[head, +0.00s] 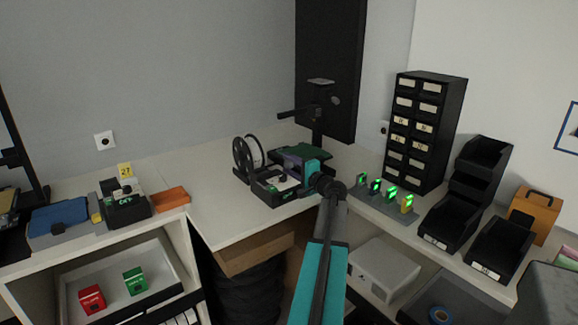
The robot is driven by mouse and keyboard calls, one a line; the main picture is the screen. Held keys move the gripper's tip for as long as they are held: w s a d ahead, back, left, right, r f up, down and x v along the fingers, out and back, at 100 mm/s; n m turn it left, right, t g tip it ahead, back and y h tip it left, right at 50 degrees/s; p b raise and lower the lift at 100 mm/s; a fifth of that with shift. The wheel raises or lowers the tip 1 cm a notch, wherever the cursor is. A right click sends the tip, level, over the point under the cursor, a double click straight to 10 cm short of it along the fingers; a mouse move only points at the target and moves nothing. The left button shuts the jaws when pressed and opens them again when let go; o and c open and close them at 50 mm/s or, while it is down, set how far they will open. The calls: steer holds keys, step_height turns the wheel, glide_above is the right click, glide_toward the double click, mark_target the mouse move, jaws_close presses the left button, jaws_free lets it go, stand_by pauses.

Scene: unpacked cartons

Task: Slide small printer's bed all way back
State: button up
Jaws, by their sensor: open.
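The small printer (266,195) stands on the white corner worktop. It has a low black base with a small green display, and a black upright with a side arm rises behind it. A light patch (286,183) shows on top of the base and may be its bed; how far along it sits is hard to tell. My gripper (303,167), teal at the wrist, is over the right side of the printer. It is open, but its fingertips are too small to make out. Whether it touches the bed cannot be seen. My wrist and gripper hide the printer's right side.
A filament spool (248,155) stands left of the printer. Right of it are a grey rack (388,208) with green-lit items, a black drawer cabinet (426,130) and black bins (450,222). Bare worktop (220,210) lies to the left. A dark tall panel (330,60) is behind.

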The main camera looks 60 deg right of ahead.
steer(key=b+v, duration=0.1)
steer(key=v, duration=1.2)
steer(key=shift+s+b, duration=0.15)
steer(key=shift+b, duration=0.25)
steer(key=shift+s, duration=0.15)
steer(key=shift+s+a+r+p, duration=0.15)
steer(key=shift+s+a+p, duration=0.15)
steer(key=shift+s+p, duration=0.3)
steer(key=shift+s+a, duration=0.1)
steer(key=shift+s, duration=0.1)
steer(key=shift+w, duration=0.15)
steer(key=p+x, duration=0.2)
steer(key=x, duration=1.1)
steer(key=shift+w, duration=0.25)
steer(key=shift+c, duration=0.4)
